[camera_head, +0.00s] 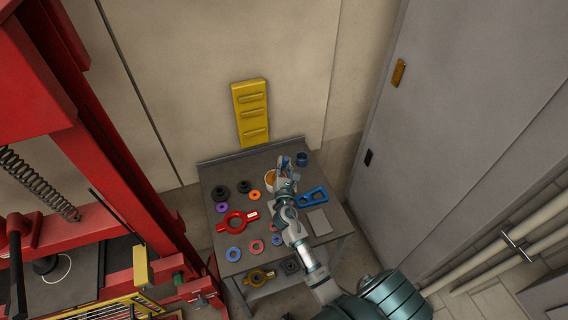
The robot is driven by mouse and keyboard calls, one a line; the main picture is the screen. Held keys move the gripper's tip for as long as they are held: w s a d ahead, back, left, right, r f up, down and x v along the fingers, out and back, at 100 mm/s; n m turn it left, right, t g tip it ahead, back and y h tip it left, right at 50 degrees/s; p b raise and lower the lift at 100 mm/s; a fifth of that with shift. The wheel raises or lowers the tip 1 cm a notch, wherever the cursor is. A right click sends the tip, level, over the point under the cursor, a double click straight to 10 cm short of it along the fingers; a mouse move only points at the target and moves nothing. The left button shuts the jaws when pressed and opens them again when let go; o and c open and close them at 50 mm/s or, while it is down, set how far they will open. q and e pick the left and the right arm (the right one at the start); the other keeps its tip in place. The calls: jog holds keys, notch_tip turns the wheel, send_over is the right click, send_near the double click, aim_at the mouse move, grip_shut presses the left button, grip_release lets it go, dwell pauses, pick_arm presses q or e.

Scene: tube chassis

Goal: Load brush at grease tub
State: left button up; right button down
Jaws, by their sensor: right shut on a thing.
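My right gripper (284,164) reaches over the back of the grey work table, its arm coming in from the lower right. It is shut on a small, mostly hidden thing, which I take to be the brush. The grease tub (269,177), a round pale-rimmed container with orange-yellow inside, stands just left of the gripper and is partly covered by it. I cannot tell whether the brush touches the grease. My left gripper is not in view.
The table (222,262) carries dark round parts (221,193), a red ring tool (236,222), coloured rings, a blue frame (312,198), a grey plate (319,222) and a blue cup (302,159). A red frame (110,140) stands left, a grey cabinet (450,130) right.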

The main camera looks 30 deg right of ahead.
notch_tip(320, 180, up, 2)
jog(key=shift+w+r+p, duration=0.1)
jog(key=shift+w+p, duration=0.05)
jog(key=shift+p, duration=0.6)
notch_tip(320, 180, up, 4)
jog(key=p, duration=0.4)
jog(key=shift+r, duration=0.2)
